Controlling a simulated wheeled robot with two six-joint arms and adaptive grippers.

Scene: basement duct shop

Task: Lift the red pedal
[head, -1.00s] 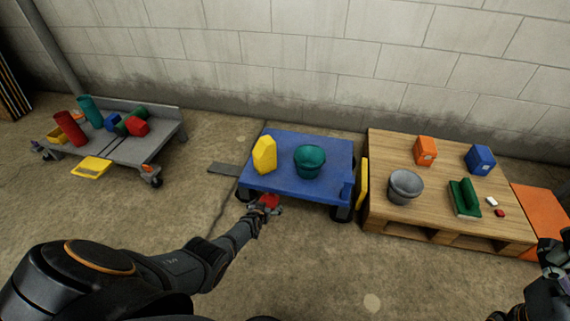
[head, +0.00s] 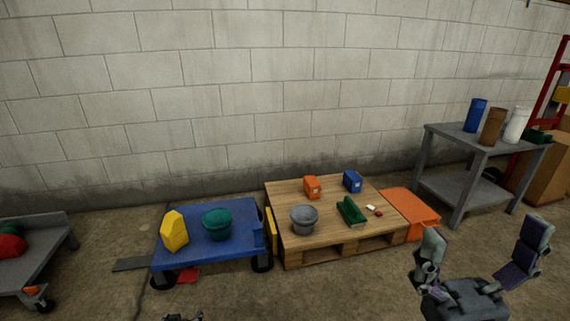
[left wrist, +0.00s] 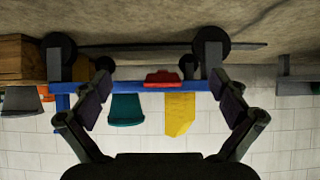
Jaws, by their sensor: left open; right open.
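The red pedal (head: 188,275) sticks out low at the front edge of the blue cart (head: 238,252) in the head view. In the left wrist view, which is upside down, the red pedal (left wrist: 165,79) lies against the blue deck edge, between my fingers in the picture. My left gripper (left wrist: 161,90) is open and empty, apart from the pedal. In the head view only the tip of my left gripper (head: 183,317) shows at the bottom edge, in front of the pedal. My right gripper (head: 482,255) is open and empty at the lower right.
A yellow block (head: 174,231) and a teal bucket (head: 217,224) stand on the cart. A wooden pallet (head: 330,228) with a grey bucket and several small items stands to its right. A grey cart (head: 45,262) is at left, a grey table (head: 470,150) at right. Floor before the cart is clear.

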